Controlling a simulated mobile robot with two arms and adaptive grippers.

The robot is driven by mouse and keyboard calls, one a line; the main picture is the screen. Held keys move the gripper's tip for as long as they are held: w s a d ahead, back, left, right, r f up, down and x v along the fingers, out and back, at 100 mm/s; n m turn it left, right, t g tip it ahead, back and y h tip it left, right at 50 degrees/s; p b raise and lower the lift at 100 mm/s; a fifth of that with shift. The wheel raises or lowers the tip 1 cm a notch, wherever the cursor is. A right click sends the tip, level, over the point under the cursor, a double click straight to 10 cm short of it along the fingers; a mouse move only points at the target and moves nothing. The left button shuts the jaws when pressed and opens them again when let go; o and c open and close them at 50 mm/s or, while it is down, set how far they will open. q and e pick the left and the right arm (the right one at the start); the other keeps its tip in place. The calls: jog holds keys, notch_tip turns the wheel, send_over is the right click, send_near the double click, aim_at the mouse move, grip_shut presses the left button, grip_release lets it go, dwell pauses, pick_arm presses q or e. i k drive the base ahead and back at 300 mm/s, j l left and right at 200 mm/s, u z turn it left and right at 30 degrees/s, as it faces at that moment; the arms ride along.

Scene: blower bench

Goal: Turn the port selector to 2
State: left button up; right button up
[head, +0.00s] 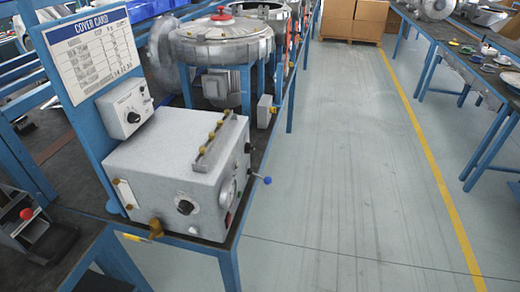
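A large grey box (175,168) stands on the near end of the blue-framed bench. Its front face carries a round black knob (185,207) and a round gauge-like part beside it. A smaller grey control box (125,105) behind it has another black knob (133,117) with small markings around it. I cannot tell which knob is the port selector, and the markings and pointer settings are too small to read. A row of brass fittings (213,135) sits on top of the large box. Neither of my grippers shows.
A blue-tipped lever (266,180) sticks out at the large box's right side. A brass valve (155,228) is at its lower front corner. A "COVER CARD" board (90,48) stands behind. A round blower housing (221,40) is farther back. The floor (350,170) to the right is clear.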

aim_at(249, 148)
jog(key=i+l+u, duration=0.15)
jog(key=u, duration=0.25)
jog(key=l+u, duration=0.4)
jog(key=i+l+u, duration=0.1)
jog(key=l+u, duration=0.5)
jog(key=u, duration=0.15)
